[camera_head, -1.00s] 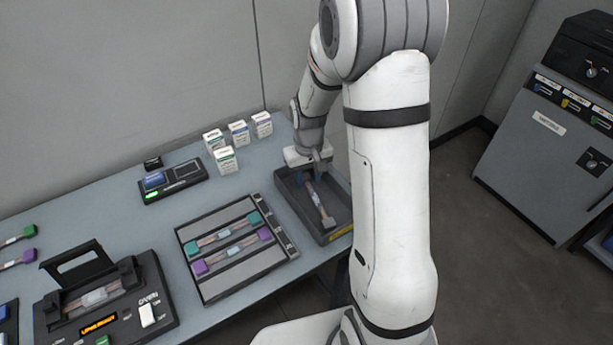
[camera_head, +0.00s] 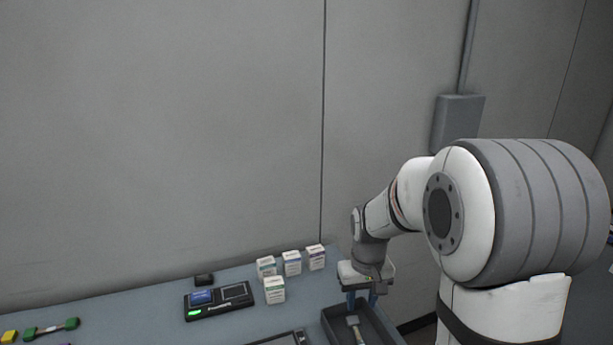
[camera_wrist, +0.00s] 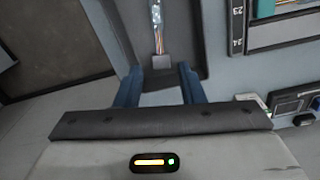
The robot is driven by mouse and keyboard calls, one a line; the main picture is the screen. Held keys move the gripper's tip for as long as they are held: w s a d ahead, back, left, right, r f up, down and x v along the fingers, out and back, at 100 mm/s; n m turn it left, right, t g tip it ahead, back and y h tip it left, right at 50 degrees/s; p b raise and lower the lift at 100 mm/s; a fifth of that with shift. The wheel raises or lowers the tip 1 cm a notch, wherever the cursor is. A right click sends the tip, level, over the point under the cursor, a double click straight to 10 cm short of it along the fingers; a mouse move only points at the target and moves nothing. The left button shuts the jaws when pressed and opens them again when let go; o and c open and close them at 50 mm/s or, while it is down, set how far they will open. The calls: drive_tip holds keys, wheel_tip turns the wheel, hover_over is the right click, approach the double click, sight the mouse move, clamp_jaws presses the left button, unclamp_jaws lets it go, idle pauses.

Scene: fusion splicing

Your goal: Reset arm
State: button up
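My gripper (camera_head: 362,299) is over the dark tray (camera_head: 331,327) at the right end of the bench. In the wrist view its two blue fingers (camera_wrist: 160,82) stand apart with nothing between them. A splice piece (camera_wrist: 157,25) with a clear middle and grey end blocks lies in the tray, just beyond the fingertips. Its grey end (camera_head: 353,320) also shows in the head view, below the gripper. The lower part of the tray is cut off in the head view.
Several small white boxes (camera_head: 274,290) stand left of my gripper, near a black device with a blue screen (camera_head: 202,297). A green-ended piece (camera_head: 51,328) lies far left. A grey wall box (camera_head: 458,122) hangs behind my arm. The wall above the bench is bare.

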drive_tip(key=s+r+t, duration=0.1)
drive_tip(key=s+r, duration=0.4)
drive_tip(key=s, duration=0.4)
drive_tip(key=s+r+m+t+p, duration=0.1)
drive_tip(key=s+r, duration=0.4)
drive_tip(key=s, duration=0.4)
drive_tip(key=shift+d+r, duration=0.2)
drive_tip(key=shift+s, duration=0.1)
